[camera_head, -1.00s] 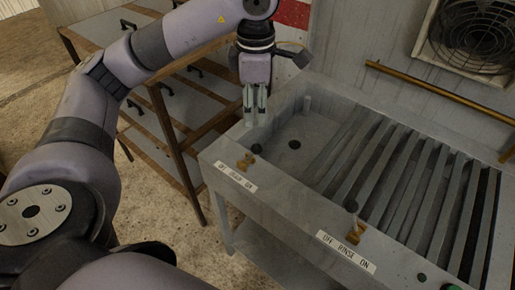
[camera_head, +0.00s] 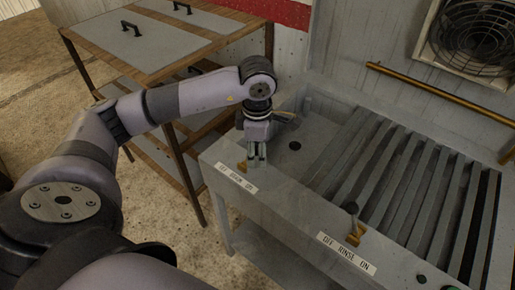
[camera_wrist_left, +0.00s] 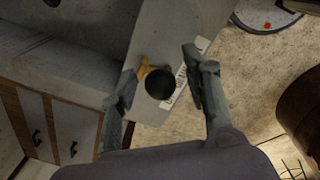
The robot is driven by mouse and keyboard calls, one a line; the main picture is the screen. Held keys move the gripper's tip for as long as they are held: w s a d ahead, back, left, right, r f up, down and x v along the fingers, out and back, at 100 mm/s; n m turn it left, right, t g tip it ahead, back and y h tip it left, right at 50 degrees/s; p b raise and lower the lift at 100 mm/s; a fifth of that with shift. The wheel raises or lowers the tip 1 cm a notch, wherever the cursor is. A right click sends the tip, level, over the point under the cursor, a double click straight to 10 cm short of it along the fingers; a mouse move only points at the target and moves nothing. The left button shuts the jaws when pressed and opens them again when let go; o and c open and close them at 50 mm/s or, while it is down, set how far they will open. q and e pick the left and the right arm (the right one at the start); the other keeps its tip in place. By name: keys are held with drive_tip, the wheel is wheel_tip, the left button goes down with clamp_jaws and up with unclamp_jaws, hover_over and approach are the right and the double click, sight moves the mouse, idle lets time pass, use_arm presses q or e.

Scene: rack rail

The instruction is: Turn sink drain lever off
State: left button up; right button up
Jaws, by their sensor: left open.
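The sink drain lever has a brass base (camera_head: 243,166) on the sink's front ledge, beside a white label (camera_head: 235,178) whose words are hard to read. My left gripper (camera_head: 257,163) points down over the lever and hides its knob in the head view. In the left wrist view, the round black knob of the drain lever (camera_wrist_left: 160,84) lies between the two spread fingers of my left gripper (camera_wrist_left: 160,65), with brass showing beside it. The fingers look apart from the knob; the exact height gap cannot be told. My right gripper is not in view.
The rinse lever (camera_head: 353,228) stands further right on the ledge of the grey metal sink (camera_head: 290,220), above an "OFF RINSE ON" label. Slanted slats fill the basin's right side. A wooden-framed cabinet (camera_head: 135,40) stands left. A brass pipe (camera_head: 440,92) runs along the wall.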

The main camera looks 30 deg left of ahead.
use_arm(q)
clamp_jaws()
idle(0.6)
idle(0.3)
